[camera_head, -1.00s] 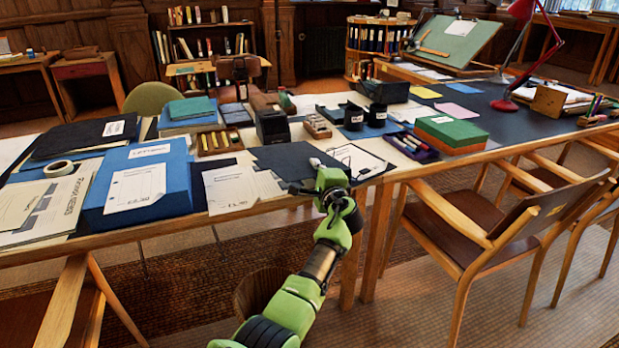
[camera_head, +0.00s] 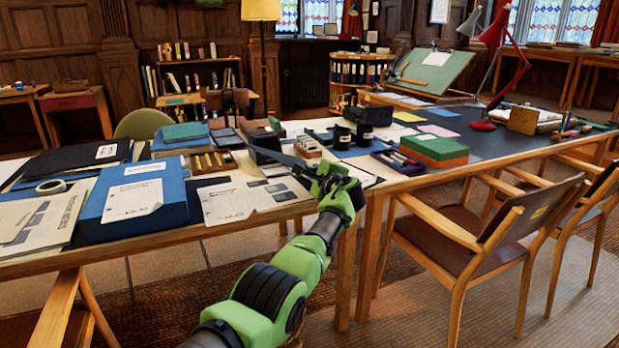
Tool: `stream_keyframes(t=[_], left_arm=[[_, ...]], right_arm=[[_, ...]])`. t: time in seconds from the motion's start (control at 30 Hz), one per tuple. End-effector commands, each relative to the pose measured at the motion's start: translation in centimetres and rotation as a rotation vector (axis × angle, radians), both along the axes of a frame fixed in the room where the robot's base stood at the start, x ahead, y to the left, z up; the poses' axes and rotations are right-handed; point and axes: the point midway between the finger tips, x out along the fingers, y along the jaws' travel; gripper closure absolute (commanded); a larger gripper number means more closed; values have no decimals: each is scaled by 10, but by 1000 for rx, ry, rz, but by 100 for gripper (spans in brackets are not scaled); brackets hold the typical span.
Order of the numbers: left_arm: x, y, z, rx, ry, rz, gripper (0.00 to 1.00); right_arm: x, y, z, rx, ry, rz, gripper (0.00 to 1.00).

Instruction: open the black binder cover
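The black binder cover (camera_head: 283,161) is at the middle of the near table edge. It is raised at a tilt and seen almost edge-on, as a thin dark strip. Pale pages with grey patches (camera_head: 262,191) show beneath and in front of it.
A blue box file (camera_head: 152,190) stands left of the binder, with a white printed sheet (camera_head: 226,202) between. A wooden tray (camera_head: 212,162), a black block (camera_head: 265,149) and dark jars (camera_head: 342,137) stand behind. A green-orange box (camera_head: 434,150) and chairs (camera_head: 470,225) are to the right.

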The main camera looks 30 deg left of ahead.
Motion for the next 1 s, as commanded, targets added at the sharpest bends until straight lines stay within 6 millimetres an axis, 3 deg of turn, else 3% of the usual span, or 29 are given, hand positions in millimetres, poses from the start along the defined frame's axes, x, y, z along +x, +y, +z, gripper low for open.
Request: stream_keyframes(t=[0.97,1.0], left_arm=[[7,-1,7,31,65,-2,100],[7,-1,6,31,65,-2,93]], right_arm=[[0,0,2,-1,-2,0,81],[0,0,2,-1,-2,0,81]])
